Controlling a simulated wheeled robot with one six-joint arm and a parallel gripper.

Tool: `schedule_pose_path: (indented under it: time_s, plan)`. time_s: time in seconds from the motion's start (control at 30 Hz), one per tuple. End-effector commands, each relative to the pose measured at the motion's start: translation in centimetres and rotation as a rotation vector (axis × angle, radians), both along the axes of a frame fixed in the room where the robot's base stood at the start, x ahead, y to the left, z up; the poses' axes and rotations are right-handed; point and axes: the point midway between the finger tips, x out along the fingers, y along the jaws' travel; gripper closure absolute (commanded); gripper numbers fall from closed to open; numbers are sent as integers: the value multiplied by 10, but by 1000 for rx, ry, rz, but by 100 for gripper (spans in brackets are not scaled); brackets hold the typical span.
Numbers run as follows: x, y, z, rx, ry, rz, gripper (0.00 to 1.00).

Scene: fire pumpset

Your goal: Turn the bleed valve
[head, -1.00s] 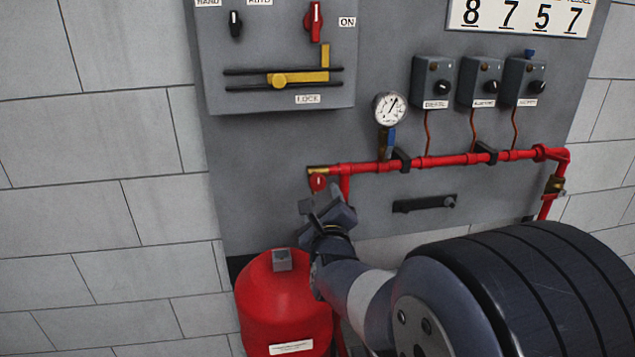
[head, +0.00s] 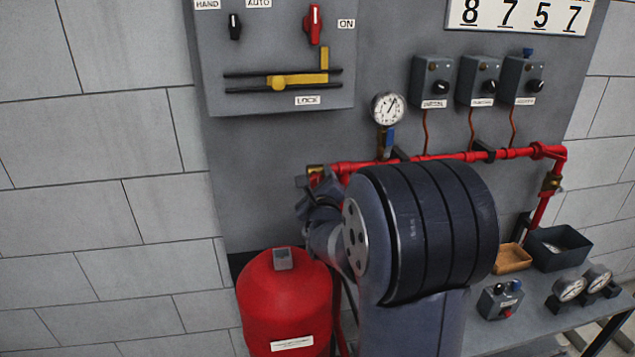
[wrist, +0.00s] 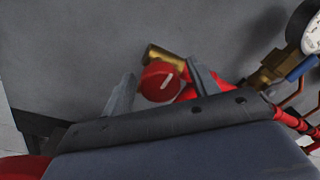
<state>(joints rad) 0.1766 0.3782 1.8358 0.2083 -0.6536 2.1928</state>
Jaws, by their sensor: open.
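The bleed valve has a round red knob (wrist: 160,84) with a white line across its face and a brass body (wrist: 163,57) behind it. The white line slants up to the right in the wrist view. My gripper (wrist: 163,86) is open, with one finger left of the knob and one right of it. I cannot tell whether either finger touches it. In the head view, my gripper (head: 322,188) is at the left end of the red pipe, and only the valve's brass end (head: 316,169) shows clearly above it; the knob is mostly hidden.
A pressure gauge (head: 388,108) with a blue-handled cock stands right of the valve. The red pipe (head: 515,154) runs along the panel. A red tank (head: 283,300) is below the gripper. A bench (head: 545,305) at the lower right holds trays and gauges.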

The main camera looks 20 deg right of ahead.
Motion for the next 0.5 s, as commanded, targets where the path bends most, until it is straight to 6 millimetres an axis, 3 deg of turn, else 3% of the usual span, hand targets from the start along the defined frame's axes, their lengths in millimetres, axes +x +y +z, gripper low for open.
schedule_pose_path:
  time_s: [0.5]
  plan:
    - [0,0,0,0,0,0,83]
